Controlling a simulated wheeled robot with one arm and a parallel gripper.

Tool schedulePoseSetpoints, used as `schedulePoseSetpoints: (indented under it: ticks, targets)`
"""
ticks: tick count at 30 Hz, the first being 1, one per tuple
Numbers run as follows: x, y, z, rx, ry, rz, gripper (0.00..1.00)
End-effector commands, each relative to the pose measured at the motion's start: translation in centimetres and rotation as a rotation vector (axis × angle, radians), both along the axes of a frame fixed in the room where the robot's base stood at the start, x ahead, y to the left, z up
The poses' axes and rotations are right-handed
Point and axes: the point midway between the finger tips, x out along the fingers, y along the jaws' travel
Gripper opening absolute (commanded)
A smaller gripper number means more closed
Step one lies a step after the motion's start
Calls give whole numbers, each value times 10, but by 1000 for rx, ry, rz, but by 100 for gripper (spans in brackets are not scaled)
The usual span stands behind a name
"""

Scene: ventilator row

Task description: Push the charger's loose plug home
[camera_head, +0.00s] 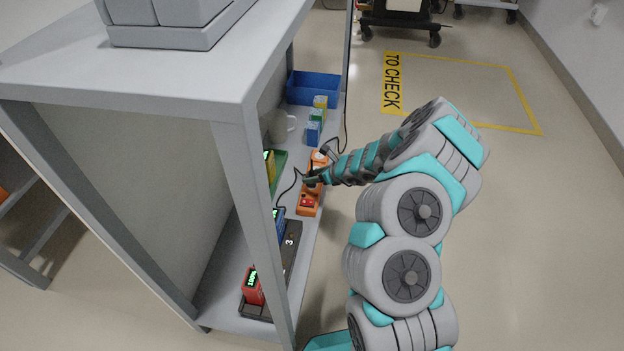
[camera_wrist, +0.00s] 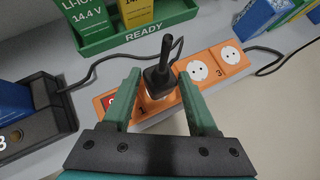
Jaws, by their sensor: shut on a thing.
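The black plug (camera_wrist: 159,76) stands over the socket marked 1 on an orange power strip (camera_wrist: 236,71). A pale patch shows around its base; I cannot tell how deep it sits. Its black cable (camera_wrist: 93,72) runs left to a dark charger (camera_wrist: 57,108) marked 3. My gripper (camera_wrist: 160,80) is shut on the plug, one green finger on each side. In the head view, my gripper (camera_head: 316,178) is over the power strip (camera_head: 308,200) on the shelf, and the plug is too small to make out. The charger (camera_head: 290,250) lies nearer the camera.
A green READY tray (camera_wrist: 133,33) with batteries stands behind the strip. Sockets to the right of the plug are empty. A blue bin (camera_head: 313,88) and small boxes stand farther along the shelf. The shelf unit's post (camera_head: 250,190) rises left of my arm; floor is free to the right.

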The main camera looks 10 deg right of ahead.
Motion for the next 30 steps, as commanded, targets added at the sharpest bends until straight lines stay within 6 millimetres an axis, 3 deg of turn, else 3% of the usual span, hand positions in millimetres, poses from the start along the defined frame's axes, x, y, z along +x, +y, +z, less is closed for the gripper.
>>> schedulePoseSetpoints:
  ticks: [30]
  targets:
    - [0, -1, -10, -1, 1, -1, 0]
